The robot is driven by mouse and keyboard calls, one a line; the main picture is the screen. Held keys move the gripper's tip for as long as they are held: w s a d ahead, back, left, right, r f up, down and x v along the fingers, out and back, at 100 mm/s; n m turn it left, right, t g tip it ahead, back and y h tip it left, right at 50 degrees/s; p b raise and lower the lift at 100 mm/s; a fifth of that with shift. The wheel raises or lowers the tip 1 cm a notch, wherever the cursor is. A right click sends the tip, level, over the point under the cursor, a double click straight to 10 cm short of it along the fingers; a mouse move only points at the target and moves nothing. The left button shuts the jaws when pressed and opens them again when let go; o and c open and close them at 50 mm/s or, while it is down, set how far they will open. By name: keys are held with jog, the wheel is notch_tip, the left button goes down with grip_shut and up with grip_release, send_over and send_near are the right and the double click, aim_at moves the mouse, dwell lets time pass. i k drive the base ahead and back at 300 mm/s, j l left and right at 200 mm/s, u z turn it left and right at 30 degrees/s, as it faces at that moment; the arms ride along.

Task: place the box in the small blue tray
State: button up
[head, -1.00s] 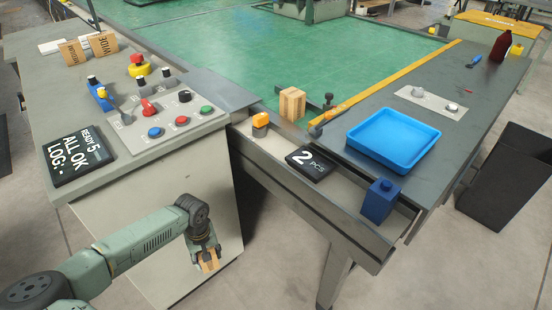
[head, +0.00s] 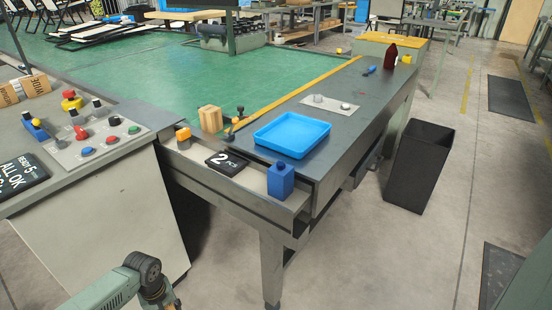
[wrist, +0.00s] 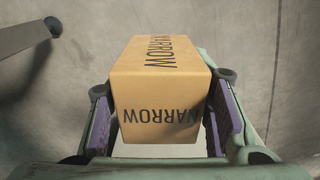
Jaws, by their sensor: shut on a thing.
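My gripper (wrist: 160,118) is shut on a light-brown box (wrist: 162,88) marked NARROW; its purple-lined fingers press on the box's two sides in the wrist view. In the head view my arm's end is at the bottom edge, left of centre, and the held box is out of frame. The small blue tray (head: 285,149) lies on the grey table to the upper right of my arm. It is shallow, rectangular and looks empty. My gripper is well apart from it.
A wooden block (head: 210,119) is left of the tray. A control console (head: 95,150) is at left. A black bin (head: 418,166) stands right; floor between is clear.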

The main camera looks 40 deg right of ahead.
aim_at(285, 143)
jog(key=k+l+z, duration=0.15)
jog(key=k+z, duration=0.25)
jog(key=k, duration=0.25)
jog(key=i+j+z, duration=0.1)
jog(key=z, duration=0.3)
jog(key=i+j+z, duration=0.1)
jog(key=j+z, duration=0.15)
jog(key=z, duration=0.2)
jog(key=i+j, duration=0.15)
jog(key=j, duration=0.25)
jog(key=i+j, duration=0.1)
jog(key=j, duration=0.3)
